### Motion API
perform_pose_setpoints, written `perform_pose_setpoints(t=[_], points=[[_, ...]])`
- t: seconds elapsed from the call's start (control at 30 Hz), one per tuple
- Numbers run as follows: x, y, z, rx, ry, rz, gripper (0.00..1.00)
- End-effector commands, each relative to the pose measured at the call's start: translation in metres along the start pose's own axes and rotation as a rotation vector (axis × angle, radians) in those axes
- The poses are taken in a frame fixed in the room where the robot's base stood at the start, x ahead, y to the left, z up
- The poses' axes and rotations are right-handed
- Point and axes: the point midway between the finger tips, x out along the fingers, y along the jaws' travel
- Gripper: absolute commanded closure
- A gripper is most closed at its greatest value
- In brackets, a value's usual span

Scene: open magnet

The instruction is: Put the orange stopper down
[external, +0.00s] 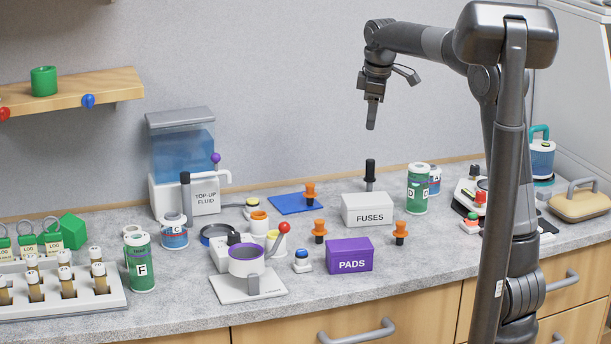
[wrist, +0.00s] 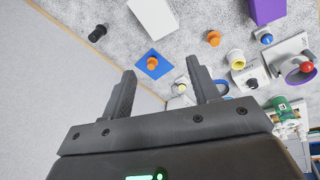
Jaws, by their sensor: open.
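An orange stopper (external: 310,192) stands upright on a blue mat (external: 285,204) on the counter; both show in the wrist view, the stopper (wrist: 152,63) near the middle of the mat (wrist: 146,71). A second orange stopper (external: 320,230) stands on the bare counter, and a third (external: 400,231) stands right of the purple box. My gripper (external: 371,118) is high above the counter, pointing down, apart from all the stoppers. In the wrist view its two fingers (wrist: 160,72) are spread with nothing between them.
A FUSES box (external: 367,210) with a black-handled thing (external: 370,172) behind it stands right of the mat. A purple PADS box (external: 349,255) stands in front. A fluid dispenser (external: 182,150) stands at the left. Bare counter lies around the front stoppers.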

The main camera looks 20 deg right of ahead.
Motion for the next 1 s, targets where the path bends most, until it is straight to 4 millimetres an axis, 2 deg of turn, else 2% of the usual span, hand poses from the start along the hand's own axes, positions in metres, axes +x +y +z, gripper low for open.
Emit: perform_pose_setpoints(t=[0.03, 0.2, 0.43, 0.57, 0.8, 1.0], points=[[-0.01, -0.013, 0.015, 0.054, 0.009, 0.016, 0.45], [-0.027, -0.053, 0.058, 0.251, 0.04, 0.056, 0.45], [-0.032, -0.115, 0.117, 0.517, 0.094, 0.102, 0.45], [-0.026, -0.152, 0.148, 0.667, 0.13, 0.122, 0.45], [0.0, -0.215, 0.197, 0.922, 0.201, 0.147, 0.45], [0.018, -0.242, 0.217, 1.041, 0.236, 0.153, 0.45]])
